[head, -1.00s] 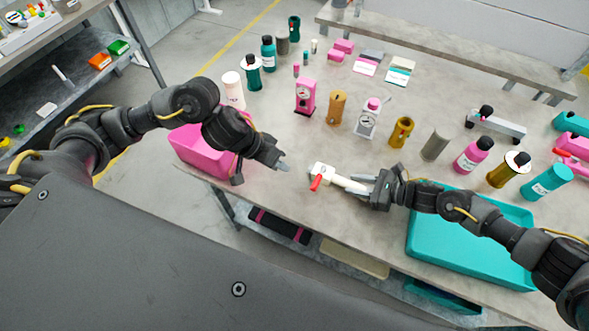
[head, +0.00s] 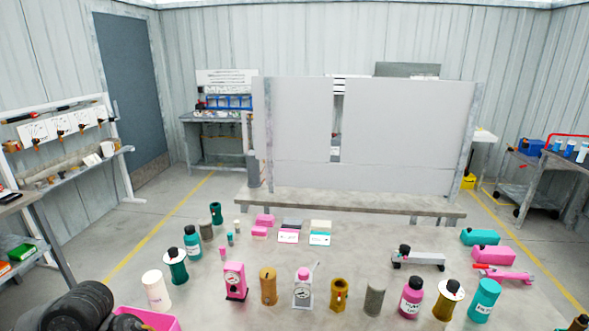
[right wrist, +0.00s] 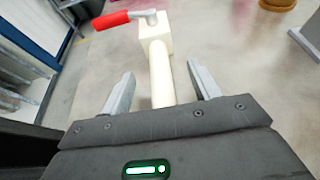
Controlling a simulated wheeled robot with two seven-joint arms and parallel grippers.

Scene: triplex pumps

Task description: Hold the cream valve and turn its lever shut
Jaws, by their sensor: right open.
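The cream valve (right wrist: 154,38) shows in the right wrist view, with a blocky body and a long pale pipe. Its red lever (right wrist: 112,20) points left from the top of the body, across the pipe's line. My right gripper (right wrist: 161,74) is open, with one finger on each side of the pipe and a visible gap to each. The head view shows neither the valve nor the right gripper. Only a dark part of my left arm shows at its lower left; the left gripper is out of sight.
In the head view, pink (head: 234,281), brown and white pump-like units and several bottles stand across the table (head: 345,262). A pink bin (head: 165,323) is partly visible at the lower left. A grey bench with panels (head: 400,130) stands behind.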

